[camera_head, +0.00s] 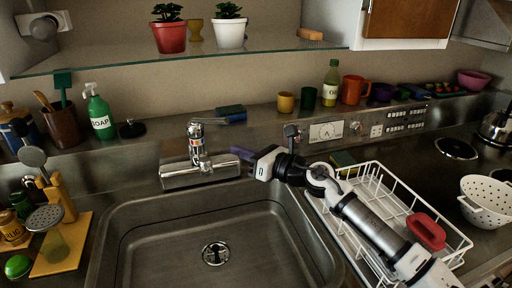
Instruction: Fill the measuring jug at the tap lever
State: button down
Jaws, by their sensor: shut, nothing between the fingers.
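The chrome tap (198,150) stands at the back edge of the sink (160,215). Its lever (212,122) is at the top and points right. My gripper (240,153) is shut and empty, just right of the tap's body and below the lever's height; I cannot tell whether it touches the tap. I cannot clearly make out a measuring jug. A see-through vessel (73,240) stands on the yellow board at the left, partly behind a perforated round head; I cannot tell whether it is the jug. The sink basin looks empty around its drain (215,253).
A white dish rack (385,200) with a red item (426,231) lies under my arm at the right. A green soap bottle (100,112) stands back left. A glass shelf (190,55) with plants hangs above the tap. A white colander (487,203) is far right.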

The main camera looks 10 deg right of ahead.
jog(key=shift+w+a+r+p, duration=0.7)
jog(key=shift+w+r+p, duration=0.1)
jog(key=shift+r+p, duration=0.15)
jog(key=shift+w+a+r+p, duration=0.7)
jog(key=shift+w+r+p, duration=0.1)
jog(key=shift+r, duration=0.2)
jog(key=shift+b, duration=0.6)
